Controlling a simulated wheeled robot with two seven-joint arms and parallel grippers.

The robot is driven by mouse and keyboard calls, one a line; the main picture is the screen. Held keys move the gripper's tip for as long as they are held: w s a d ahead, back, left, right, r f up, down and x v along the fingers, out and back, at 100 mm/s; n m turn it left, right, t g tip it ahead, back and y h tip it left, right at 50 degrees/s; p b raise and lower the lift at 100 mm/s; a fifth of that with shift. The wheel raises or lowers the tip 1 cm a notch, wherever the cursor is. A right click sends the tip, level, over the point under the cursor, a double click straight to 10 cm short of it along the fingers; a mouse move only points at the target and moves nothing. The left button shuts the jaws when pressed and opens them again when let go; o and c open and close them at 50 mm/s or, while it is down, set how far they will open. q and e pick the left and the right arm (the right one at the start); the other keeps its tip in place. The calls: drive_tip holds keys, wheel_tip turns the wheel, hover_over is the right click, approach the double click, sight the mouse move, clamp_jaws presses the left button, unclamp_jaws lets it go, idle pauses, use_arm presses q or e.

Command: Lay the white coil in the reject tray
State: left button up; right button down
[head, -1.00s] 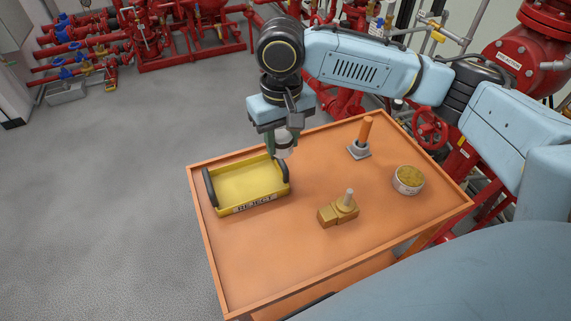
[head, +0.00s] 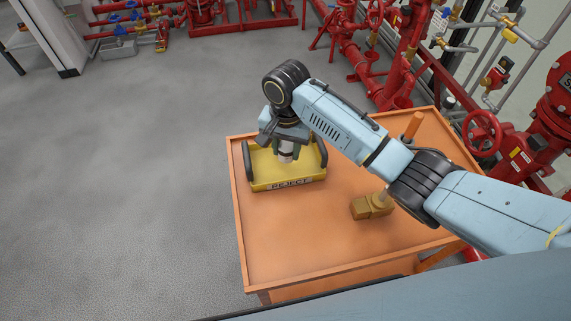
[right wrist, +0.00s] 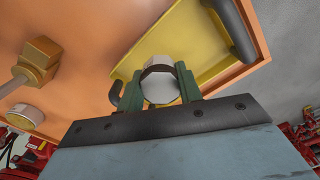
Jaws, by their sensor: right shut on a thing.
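The white coil (head: 286,153) is between the fingers of my right gripper (head: 286,148), over the reject tray. The coil (right wrist: 160,80) also shows in the right wrist view, white with a dark band, between the green fingers of the gripper (right wrist: 160,84). The reject tray (head: 262,172) is yellow with black end handles and a REJECT label on its near wall. It also shows in the right wrist view (right wrist: 208,45), behind the coil. I cannot tell whether the coil touches the tray floor. My left gripper is not in view.
The tray stands on an orange table (head: 300,235) with a raised rim. A brass valve body (head: 371,206) with a stem stands to the right. An orange-handled thing (head: 412,126) stands farther back, partly behind my arm. The table's front left is clear.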

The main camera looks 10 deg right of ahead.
sight(286, 174)
wheel_tip(286, 174, down, 7)
drive_tip(key=shift+r+b, duration=0.2)
drive_tip(key=shift+b, duration=0.4)
drive_tip(key=shift+f, duration=0.2)
drive_tip(key=shift+f, duration=0.15)
drive_tip(key=c, duration=0.9)
unclamp_jaws()
drive_tip(key=shift+c, duration=0.2)
wheel_tip(286, 174, up, 12)
drive_tip(key=p, duration=0.2)
